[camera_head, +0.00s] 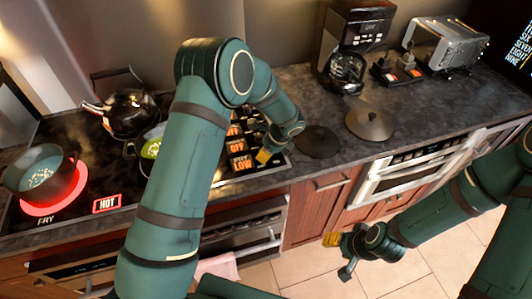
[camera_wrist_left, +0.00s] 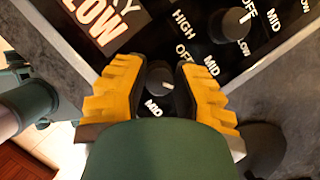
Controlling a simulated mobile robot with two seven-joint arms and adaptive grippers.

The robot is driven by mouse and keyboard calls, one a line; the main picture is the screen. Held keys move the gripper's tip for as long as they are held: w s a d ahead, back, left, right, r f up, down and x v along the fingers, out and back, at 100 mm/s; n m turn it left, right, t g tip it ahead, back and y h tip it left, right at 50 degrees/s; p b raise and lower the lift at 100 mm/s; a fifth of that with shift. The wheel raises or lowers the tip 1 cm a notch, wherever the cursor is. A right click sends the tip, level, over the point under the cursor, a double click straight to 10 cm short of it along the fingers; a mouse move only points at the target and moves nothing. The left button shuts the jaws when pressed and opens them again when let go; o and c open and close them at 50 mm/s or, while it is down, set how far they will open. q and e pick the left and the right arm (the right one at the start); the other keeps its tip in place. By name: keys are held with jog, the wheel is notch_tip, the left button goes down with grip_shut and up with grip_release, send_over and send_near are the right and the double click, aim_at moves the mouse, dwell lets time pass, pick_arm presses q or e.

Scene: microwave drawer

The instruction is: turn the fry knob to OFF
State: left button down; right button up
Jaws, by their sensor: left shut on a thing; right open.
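My left gripper (camera_head: 263,155) is low over the right end of the stove's control panel. In the left wrist view its yellow fingers (camera_wrist_left: 160,85) stand on either side of a small dark round knob (camera_wrist_left: 160,74) and are shut on it. A light mark shows on the knob, with OFF and MID printed around it. I cannot read which setting it points to. The orange display (camera_head: 240,162) beside the gripper reads LOW; its upper word looks like FRY. My right gripper (camera_head: 339,257) is open and empty, low in front of the cabinets.
A second knob (camera_wrist_left: 230,24) is close by. A pot (camera_head: 38,172) sits on the glowing FRY burner (camera_head: 62,200), next to a HOT sign (camera_head: 106,203). A black kettle (camera_head: 128,112) is behind. A coffee maker (camera_head: 352,45) and toaster (camera_head: 446,45) are on the right counter.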

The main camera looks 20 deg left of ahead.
pick_arm(q)
jog(key=n+g+b, duration=0.1)
jog(key=n, duration=0.2)
jog(key=n+g, duration=0.1)
jog(key=n, duration=0.2)
jog(key=shift+f+g+b, duration=0.2)
jog(key=shift+g+b, duration=0.1)
jog(key=shift+b, duration=0.1)
jog(key=n+g, duration=0.1)
jog(key=n, duration=0.2)
jog(key=n+h+b, duration=0.1)
jog(key=n, duration=0.2)
jog(key=shift+s+g, duration=0.1)
jog(key=shift+g, duration=0.3)
jog(key=shift+h, duration=0.3)
jog(key=c, duration=0.7)
grip_release()
jog(key=shift+r, duration=0.1)
jog(key=v, duration=1.2)
